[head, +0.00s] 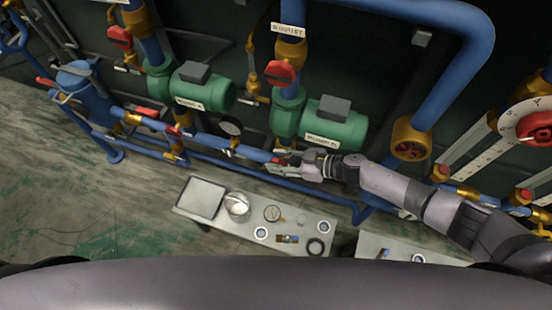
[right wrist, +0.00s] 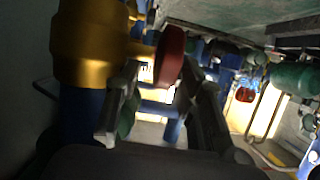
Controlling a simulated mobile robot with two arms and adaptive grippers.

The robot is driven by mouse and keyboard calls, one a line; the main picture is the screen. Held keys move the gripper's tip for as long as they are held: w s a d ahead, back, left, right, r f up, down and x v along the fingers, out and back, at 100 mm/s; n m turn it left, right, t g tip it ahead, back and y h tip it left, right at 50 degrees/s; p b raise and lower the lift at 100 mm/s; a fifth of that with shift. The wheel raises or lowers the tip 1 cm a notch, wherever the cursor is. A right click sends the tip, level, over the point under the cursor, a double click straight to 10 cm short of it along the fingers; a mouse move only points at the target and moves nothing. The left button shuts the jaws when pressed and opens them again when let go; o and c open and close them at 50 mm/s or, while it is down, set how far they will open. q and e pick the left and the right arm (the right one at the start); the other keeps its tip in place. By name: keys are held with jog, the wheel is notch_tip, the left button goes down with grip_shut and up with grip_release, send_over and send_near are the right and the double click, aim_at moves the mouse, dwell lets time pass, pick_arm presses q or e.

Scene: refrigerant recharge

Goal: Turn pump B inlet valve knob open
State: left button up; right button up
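Pump B (head: 335,128) is a green pump with a grey box on top, right of centre in the head view. My right gripper (head: 285,163) is below it at the blue inlet pipe, by a small red knob (head: 277,160) that it partly hides. In the right wrist view, a round red knob (right wrist: 170,56) on a brass valve body (right wrist: 90,42) shows nearly edge-on. The fingers of my right gripper (right wrist: 160,88) are apart, with the knob at the gap between their tips. I cannot tell whether either finger touches it. My left gripper is out of view.
A red knob (head: 281,72) sits above pump B under the outlet label (head: 288,30). Another green pump (head: 203,88) stands to the left. A grey bench (head: 215,222) with small parts is in front of the pipes. Open floor lies at left.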

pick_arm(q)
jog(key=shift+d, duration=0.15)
pick_arm(e)
jog(key=v, duration=1.1)
jog(key=shift+a, duration=0.1)
